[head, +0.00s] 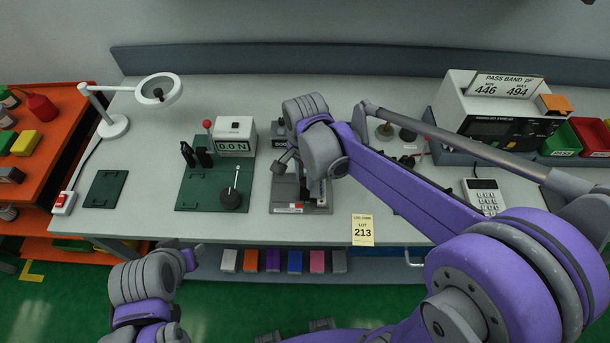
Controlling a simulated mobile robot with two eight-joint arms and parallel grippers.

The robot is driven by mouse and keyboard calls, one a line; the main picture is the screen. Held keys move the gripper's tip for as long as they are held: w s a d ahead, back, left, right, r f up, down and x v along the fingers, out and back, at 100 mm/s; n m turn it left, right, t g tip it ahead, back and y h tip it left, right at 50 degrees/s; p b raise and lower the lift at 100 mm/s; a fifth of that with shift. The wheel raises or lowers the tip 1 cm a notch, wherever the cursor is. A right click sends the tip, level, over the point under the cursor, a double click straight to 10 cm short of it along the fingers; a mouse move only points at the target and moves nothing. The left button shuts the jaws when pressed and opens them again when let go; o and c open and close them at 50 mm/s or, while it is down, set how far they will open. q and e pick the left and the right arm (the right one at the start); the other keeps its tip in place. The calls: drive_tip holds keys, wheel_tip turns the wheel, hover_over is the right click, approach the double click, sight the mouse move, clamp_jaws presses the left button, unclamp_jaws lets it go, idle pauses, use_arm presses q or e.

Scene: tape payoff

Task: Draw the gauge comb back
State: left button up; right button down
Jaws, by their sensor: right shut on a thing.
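A grey fixture (284,199) with a small red and white label stands at the front middle of the bench. My right gripper (287,160) reaches down over the back of this fixture. It is shut on a small part there, which I take to be the gauge comb; my wrist and fingers hide most of it. My left arm is low at the left, in front of the bench. Its gripper (190,256) is near the front edge, apart from the bench objects, and its fingers are too unclear to judge.
Left of the fixture stand a dark green board (188,204) with a red-knobbed lever and a counter (235,137). A lamp (158,90) is at back left. A calculator (484,196) and a meter box (492,110) are at right. The bench's back middle is clear.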

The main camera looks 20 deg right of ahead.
idle(0.6)
drive_tip(key=a, duration=0.2)
drive_tip(key=w+a, duration=0.1)
drive_tip(key=a, duration=0.1)
drive_tip(key=shift+d, duration=0.1)
drive_tip(key=c, duration=0.6)
unclamp_jaws()
drive_tip(key=shift+w, duration=0.1)
wheel_tip(320, 180, up, 11)
drive_tip(key=shift+f, duration=0.1)
